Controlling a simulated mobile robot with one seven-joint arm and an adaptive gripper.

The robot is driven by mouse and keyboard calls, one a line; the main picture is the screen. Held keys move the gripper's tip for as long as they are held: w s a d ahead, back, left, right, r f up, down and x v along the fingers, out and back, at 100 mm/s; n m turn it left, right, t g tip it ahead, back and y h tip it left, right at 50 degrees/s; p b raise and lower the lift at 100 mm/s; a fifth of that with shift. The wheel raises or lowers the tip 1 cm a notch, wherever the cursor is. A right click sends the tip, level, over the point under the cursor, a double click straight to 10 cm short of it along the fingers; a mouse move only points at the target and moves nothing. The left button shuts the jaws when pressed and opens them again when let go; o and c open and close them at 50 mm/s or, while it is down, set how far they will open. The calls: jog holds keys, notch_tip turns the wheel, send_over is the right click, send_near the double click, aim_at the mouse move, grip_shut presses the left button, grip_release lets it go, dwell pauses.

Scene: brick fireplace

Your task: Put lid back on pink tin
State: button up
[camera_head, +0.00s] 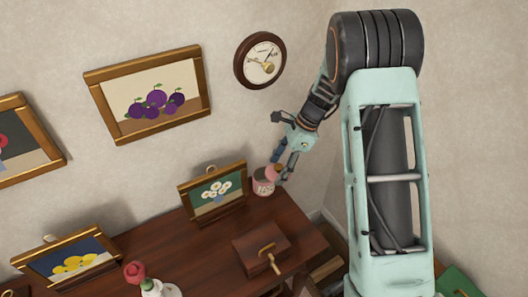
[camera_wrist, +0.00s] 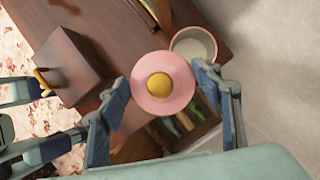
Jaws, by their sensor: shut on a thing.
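The pink lid (camera_wrist: 165,104) has a round yellow knob and sits between the fingers of my gripper (camera_wrist: 163,84), which is shut on it. The pink tin (camera_head: 263,187) stands upright at the right end of the wooden furniture top, with lettering on its front. In the wrist view the tin (camera_wrist: 193,46) is open at the top, pale inside, and lies just beyond the lid, partly overlapped by it. In the head view my gripper (camera_head: 284,171) is close beside the tin, at its upper right.
A framed flower picture (camera_head: 213,193) stands just left of the tin. A brown wooden box (camera_head: 261,248) lies in front of it. A vase with a red flower (camera_head: 137,274) stands further left. The wall is close behind; the furniture top (camera_head: 180,248) is bare between these.

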jog(key=w+a+m+t+h, duration=0.1)
jog(key=w+a+m+t, duration=0.2)
jog(key=m, duration=0.7)
jog(key=shift+w+a+r+t, duration=0.3)
jog(key=shift+w+a+t, duration=0.1)
jog(key=shift+w+a, duration=0.6)
jog(key=shift+d+f, duration=0.1)
notch_tip(320, 180, down, 6)
jog(key=b, duration=0.5)
jog(key=shift+p, duration=0.4)
jog(key=shift+f+p, duration=0.2)
jog(key=shift+p, duration=0.1)
dwell(1.5)
